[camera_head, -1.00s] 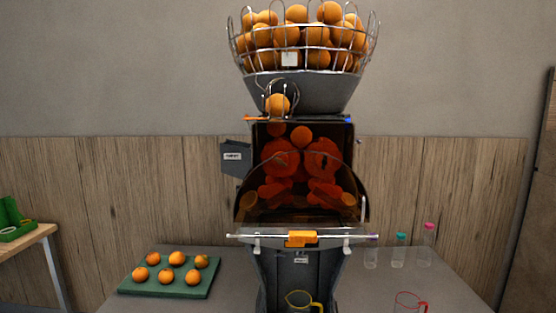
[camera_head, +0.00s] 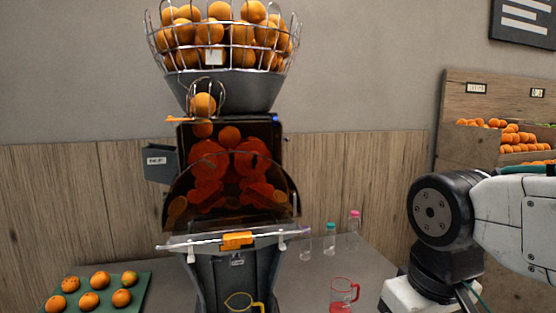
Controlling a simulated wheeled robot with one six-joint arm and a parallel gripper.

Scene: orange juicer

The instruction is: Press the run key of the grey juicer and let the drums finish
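The grey juicer (camera_head: 230,275) stands on the counter left of centre. A wire basket (camera_head: 224,35) full of oranges sits on top of it, with one orange (camera_head: 203,105) in the feed ring below. Orange-red drums (camera_head: 208,162) show behind its dark tinted cover, which has an orange latch (camera_head: 237,240) at its lower edge. A grey side box (camera_head: 159,163) with a small label is on its left. I cannot make out a run key. A yellow-rimmed jug (camera_head: 243,302) stands at its front. My arm shows at the right; my gripper is out of view.
A green tray (camera_head: 136,298) with several oranges lies on the counter (camera_head: 180,285) at the left. A red-handled jug (camera_head: 343,296) with red liquid and capped bottles (camera_head: 330,240) stand right of the juicer. A rack of oranges (camera_head: 510,138) is at the far right.

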